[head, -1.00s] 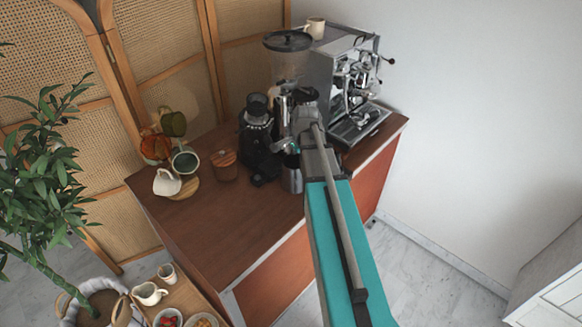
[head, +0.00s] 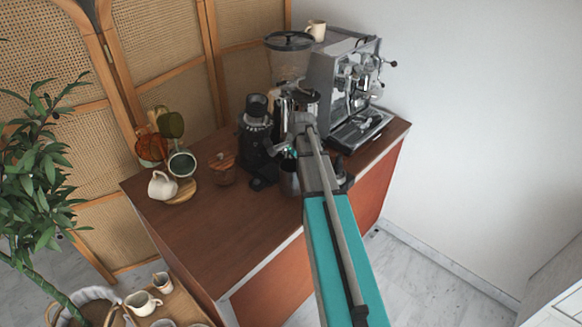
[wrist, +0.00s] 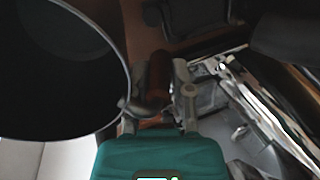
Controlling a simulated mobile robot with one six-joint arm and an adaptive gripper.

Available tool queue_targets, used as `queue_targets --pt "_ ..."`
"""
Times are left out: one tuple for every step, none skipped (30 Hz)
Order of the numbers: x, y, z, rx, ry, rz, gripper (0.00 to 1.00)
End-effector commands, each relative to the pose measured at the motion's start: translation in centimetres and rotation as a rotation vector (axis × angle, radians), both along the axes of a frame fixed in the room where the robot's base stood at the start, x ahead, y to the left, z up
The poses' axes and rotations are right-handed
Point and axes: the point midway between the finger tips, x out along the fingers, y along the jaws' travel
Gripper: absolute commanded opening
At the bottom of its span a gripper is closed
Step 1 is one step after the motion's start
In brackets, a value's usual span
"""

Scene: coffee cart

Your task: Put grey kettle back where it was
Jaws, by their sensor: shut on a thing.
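A grey metal vessel, which looks like the grey kettle (head: 289,183), shows at the cart top's front edge, mostly hidden behind my arm. My gripper (head: 290,155) is above it in the head view. In the wrist view my gripper (wrist: 158,106) is shut around a brown handle-like part (wrist: 158,75). A large dark round shape with a pale rim fills the left of the wrist view; I cannot tell surely what it is. Whether the kettle touches the wood is hidden.
A black grinder (head: 256,140) stands close left of my gripper. The espresso machine (head: 350,85) and a hopper grinder (head: 290,60) stand behind. Cups and a wooden jar (head: 222,170) are at the left. The cart's front left top (head: 215,225) is bare.

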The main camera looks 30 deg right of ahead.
Motion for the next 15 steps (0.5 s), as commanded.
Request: queue_targets --pt "0.0 0.0 0.0 0.000 0.000 0.000 0.00" --pt "0.0 0.0 0.0 0.000 0.000 -0.001 0.00" --pt "0.1 0.0 -0.1 0.000 0.000 -0.001 0.00" --pt "0.1 0.0 -0.2 0.000 0.000 -0.001 0.00" --pt "0.2 -0.1 -0.3 0.000 0.000 -0.001 0.00" --pt "0.3 -0.1 -0.5 0.000 0.000 -0.001 0.00" --pt "0.4 -0.1 -0.6 0.000 0.000 -0.001 0.00" --pt "0.6 -0.2 -0.8 0.000 0.000 -0.001 0.00" --pt "0.8 -0.2 -1.1 0.000 0.000 -0.001 0.00" --pt "0.9 -0.3 -1.4 0.000 0.000 -0.001 0.00" --pt "0.9 -0.3 -1.6 0.000 0.000 -0.001 0.00" --pt "0.8 -0.2 -2.0 0.000 0.000 -0.001 0.00" --pt "0.8 -0.2 -2.2 0.000 0.000 -0.001 0.00" --pt "0.8 -0.2 -2.5 0.000 0.000 -0.001 0.00" --pt "0.8 -0.3 -2.8 0.000 0.000 -0.001 0.00"
